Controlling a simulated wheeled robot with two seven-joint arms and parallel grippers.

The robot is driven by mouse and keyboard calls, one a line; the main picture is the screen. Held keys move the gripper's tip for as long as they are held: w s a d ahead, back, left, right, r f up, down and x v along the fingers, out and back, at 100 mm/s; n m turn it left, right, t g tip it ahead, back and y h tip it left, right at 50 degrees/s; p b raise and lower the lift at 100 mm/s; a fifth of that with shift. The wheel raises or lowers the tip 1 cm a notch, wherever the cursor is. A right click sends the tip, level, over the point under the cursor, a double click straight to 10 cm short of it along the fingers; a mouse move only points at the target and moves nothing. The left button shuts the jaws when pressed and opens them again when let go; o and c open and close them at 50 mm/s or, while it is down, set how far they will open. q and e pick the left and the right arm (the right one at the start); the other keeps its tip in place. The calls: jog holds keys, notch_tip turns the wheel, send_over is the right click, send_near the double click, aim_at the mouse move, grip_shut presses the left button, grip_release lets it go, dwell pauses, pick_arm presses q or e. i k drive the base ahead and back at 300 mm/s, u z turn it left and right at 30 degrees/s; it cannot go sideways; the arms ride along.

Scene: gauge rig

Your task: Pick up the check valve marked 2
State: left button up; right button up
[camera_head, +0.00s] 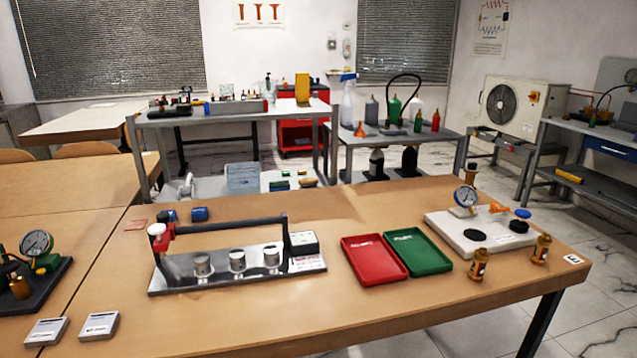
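Two small brass fittings that look like check valves stand upright at the right end of the wooden table: one (479,265) beside the green tray, the other (541,249) farther right. A similar brass and black piece (471,173) shows behind the gauge. Any number marked on them is too small to read, so I cannot tell which is 2. A white base plate (445,235) just behind them carries a pressure gauge (465,197), an orange-handled part and black discs. Neither of my grippers is in view.
A red tray (374,261) and a green tray (418,252) lie empty at mid-table. Left of them is a metal rig (215,285) with a long dark bar. Another gauge rig (36,245) stands far left. The front table strip is mostly clear.

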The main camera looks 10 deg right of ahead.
aim_at(480, 256)
jog(key=z, duration=2.75)
jog(key=i, duration=1.55)
jog(key=u, duration=2.55)
